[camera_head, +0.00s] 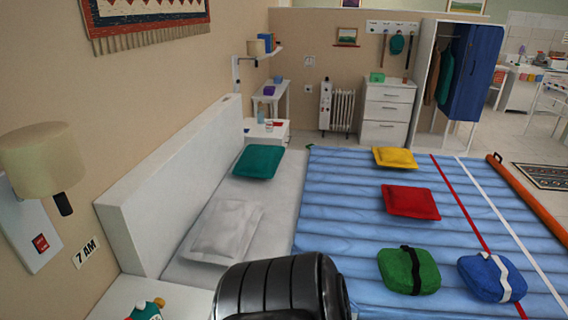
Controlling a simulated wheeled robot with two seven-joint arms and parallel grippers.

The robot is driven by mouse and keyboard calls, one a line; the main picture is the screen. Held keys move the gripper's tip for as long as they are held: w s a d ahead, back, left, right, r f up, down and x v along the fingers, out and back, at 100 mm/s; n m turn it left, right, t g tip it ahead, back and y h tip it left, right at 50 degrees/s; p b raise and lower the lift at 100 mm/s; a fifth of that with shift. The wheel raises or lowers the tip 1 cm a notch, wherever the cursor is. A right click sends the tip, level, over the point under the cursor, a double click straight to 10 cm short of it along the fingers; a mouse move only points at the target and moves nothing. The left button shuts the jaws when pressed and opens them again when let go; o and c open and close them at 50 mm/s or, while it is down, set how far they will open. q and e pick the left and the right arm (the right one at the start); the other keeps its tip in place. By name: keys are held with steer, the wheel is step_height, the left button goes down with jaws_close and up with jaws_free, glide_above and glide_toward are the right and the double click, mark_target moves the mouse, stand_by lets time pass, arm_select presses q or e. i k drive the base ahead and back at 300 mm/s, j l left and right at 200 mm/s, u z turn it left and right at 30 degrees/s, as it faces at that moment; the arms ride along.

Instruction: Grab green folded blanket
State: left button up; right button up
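The green folded blanket (397,272) lies on the blue striped cover of the bed, near the bed's front side. A black strap runs round its middle. A blue folded bundle (478,279) with a white strap lies just to its right, with a small gap between them. Neither of my grippers is in view. A black, shiny, ribbed part, probably one of my arm links, fills the bottom centre, to the left of the green blanket and apart from it in the picture.
On the bed (345,200) lie a red cushion (410,202), a yellow cushion (394,157), a teal pillow (258,162) and a white pillow (228,228). An orange roll (530,200) lies along the right edge. An open wardrobe (425,75) stands at the back.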

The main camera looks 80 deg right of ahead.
mark_target(405, 269)
steer(key=z, duration=0.9)
steer(key=k+z, duration=0.1)
steer(key=z, duration=1.7)
steer(key=l+z, duration=0.1)
steer(key=z, duration=0.8)
steer(key=k+l, duration=0.05)
steer(key=l, duration=0.05)
